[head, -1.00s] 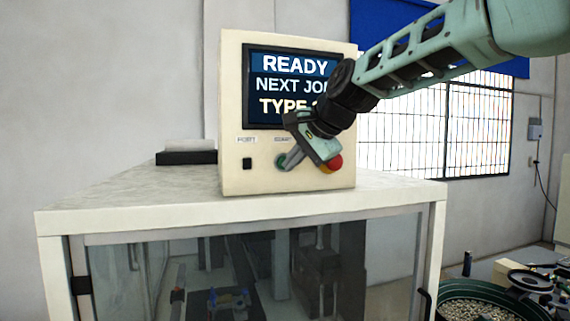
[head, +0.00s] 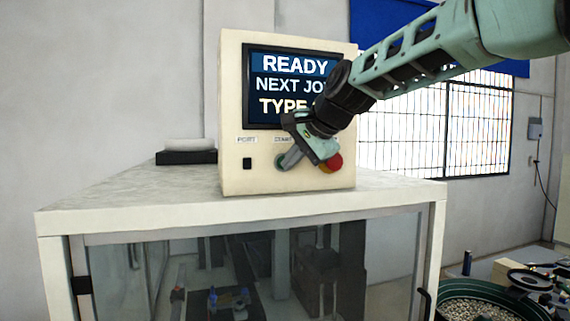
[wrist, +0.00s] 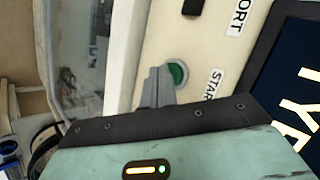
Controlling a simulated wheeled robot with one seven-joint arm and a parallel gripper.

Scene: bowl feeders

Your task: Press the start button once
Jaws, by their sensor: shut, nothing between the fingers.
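The start button is a round green button on the front of the cream control box, under a "START" label. In the wrist view the green button (wrist: 178,74) shows just right of my fingertips. In the head view my fingers hide most of it, leaving a green edge (head: 278,161). My gripper (head: 286,165) is shut and empty, its fingertips at the button. In the wrist view the shut grey fingers (wrist: 157,86) overlap the button's left edge. I cannot tell whether they touch it.
A red knob (head: 334,161) sits on the panel right of my gripper. A black port (head: 247,163) is left of the button. The screen (head: 290,85) above reads "READY, NEXT JOB, TYPE", the rest hidden by my arm. The box stands on a white-topped cabinet (head: 120,200).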

